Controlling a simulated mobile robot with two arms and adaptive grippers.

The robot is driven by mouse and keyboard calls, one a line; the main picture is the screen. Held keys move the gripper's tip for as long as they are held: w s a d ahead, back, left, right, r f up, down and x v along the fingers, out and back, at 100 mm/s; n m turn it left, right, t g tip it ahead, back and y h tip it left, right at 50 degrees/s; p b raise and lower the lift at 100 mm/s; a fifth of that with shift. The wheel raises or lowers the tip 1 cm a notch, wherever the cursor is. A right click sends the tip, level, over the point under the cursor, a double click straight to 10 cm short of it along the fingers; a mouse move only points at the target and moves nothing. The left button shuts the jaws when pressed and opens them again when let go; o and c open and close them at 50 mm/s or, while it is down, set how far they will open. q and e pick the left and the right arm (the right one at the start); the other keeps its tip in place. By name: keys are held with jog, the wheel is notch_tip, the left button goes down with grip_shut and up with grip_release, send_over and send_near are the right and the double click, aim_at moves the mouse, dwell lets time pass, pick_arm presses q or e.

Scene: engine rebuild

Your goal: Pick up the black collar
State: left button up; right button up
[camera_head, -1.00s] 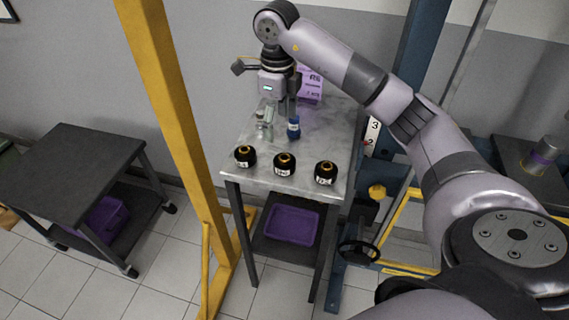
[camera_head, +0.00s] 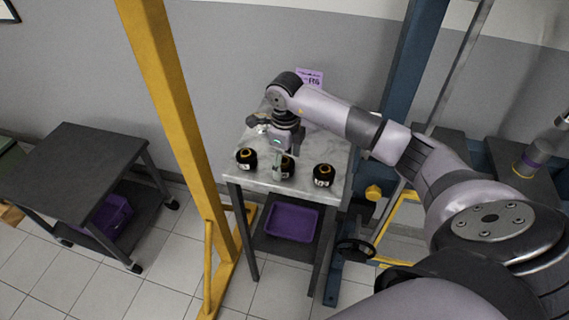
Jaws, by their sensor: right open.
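Three black collars with orange centres and pale labels stand along the front of the marble-topped table: a left one (camera_head: 246,160), a middle one (camera_head: 287,171) and a right one (camera_head: 323,175). My right gripper (camera_head: 283,168) is open, pointing down at the middle collar and partly hiding it. I cannot tell whether its fingers touch that collar. The left and right collars stand clear of the gripper. My left gripper is not in view.
The table (camera_head: 348,165) carries a purple sign (camera_head: 311,78) at the back and a purple tray (camera_head: 292,222) on its lower shelf. A yellow post (camera_head: 167,110) stands close on the left, a blue post (camera_head: 407,65) on the right. A dark cart (camera_head: 70,165) stands further left.

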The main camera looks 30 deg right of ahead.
jog(key=shift+f, duration=0.1)
jog(key=shift+a, duration=0.1)
jog(key=shift+c, duration=0.4)
jog(key=shift+w, duration=0.1)
jog(key=c, duration=1.6)
